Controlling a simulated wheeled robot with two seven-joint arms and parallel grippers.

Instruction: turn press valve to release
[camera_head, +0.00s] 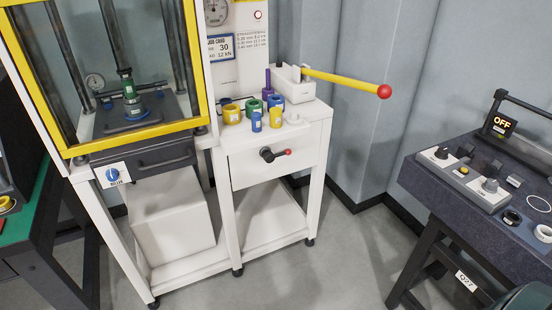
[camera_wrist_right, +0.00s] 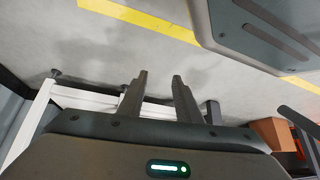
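A small black valve (camera_head: 267,155) with a red-tipped lever (camera_head: 287,152) is on the front panel of the white pump cabinet (camera_head: 317,140). Its lever points to the right, close to level. A blue round knob (camera_head: 111,174) with a white label is on the front of the press frame, at left; its text is too small to read surely. My right gripper (camera_wrist_right: 160,75) is open and empty in the right wrist view, with floor beyond its fingers. Neither gripper shows in the head view, and the valve is not recognisable in the right wrist view.
A yellow pump handle (camera_head: 345,82) with a red ball end (camera_head: 384,91) sticks out right above the cabinet. Several coloured cups and rings stand on the cabinet top. The yellow-framed press (camera_head: 130,138) is at left, a dark bench (camera_head: 460,205) at right; floor between is clear.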

